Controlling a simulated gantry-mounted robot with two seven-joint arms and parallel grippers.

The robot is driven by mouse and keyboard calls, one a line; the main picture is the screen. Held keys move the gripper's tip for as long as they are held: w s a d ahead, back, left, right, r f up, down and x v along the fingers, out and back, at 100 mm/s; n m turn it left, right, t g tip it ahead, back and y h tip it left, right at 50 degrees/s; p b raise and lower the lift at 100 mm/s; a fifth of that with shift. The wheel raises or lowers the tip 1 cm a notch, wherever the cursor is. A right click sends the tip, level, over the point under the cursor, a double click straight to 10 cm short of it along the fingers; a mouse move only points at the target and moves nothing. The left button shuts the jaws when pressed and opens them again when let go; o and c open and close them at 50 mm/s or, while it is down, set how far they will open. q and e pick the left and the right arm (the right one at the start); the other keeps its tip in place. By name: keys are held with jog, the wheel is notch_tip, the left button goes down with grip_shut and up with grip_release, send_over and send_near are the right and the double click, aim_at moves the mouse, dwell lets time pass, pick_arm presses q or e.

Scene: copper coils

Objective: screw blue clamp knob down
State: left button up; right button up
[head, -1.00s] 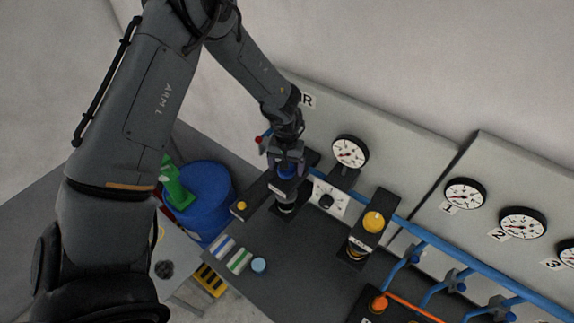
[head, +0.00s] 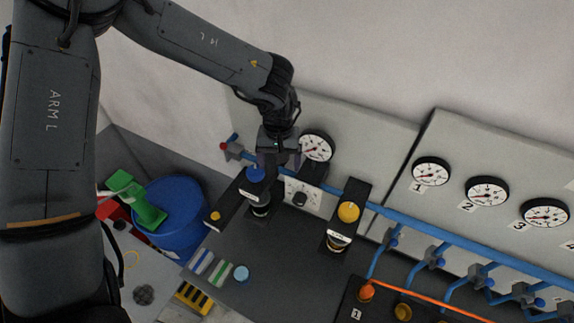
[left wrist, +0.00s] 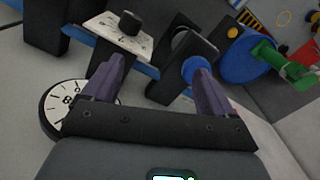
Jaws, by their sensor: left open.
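The blue clamp knob (head: 255,174) sits on top of a black clamp bracket (head: 235,194) at the left end of the dark bench, above a dark cylinder (head: 261,207). My left gripper (head: 278,158) is open and empty, just behind and to the right of the knob. In the left wrist view, the blue knob (left wrist: 195,70) shows beyond the tip of the right-hand finger, not centred between the fingers (left wrist: 158,63). Whether that finger touches it, I cannot tell. My right gripper is not in view.
A gauge (head: 316,146) and a white dial plate (head: 302,193) stand close by my gripper. A second clamp with a yellow knob (head: 348,212) is to the right. A blue pipe (head: 420,224) runs along the panel. A blue drum (head: 175,215) stands left of the bench.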

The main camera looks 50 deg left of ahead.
pick_arm(q)
jog(key=shift+w+d+r, duration=0.2)
jog(key=shift+d+r, duration=0.2)
jog(key=shift+d, duration=0.2)
jog(key=shift+w+d+r, duration=0.2)
jog(key=shift+d+r, duration=0.15)
jog(key=shift+d, duration=0.2)
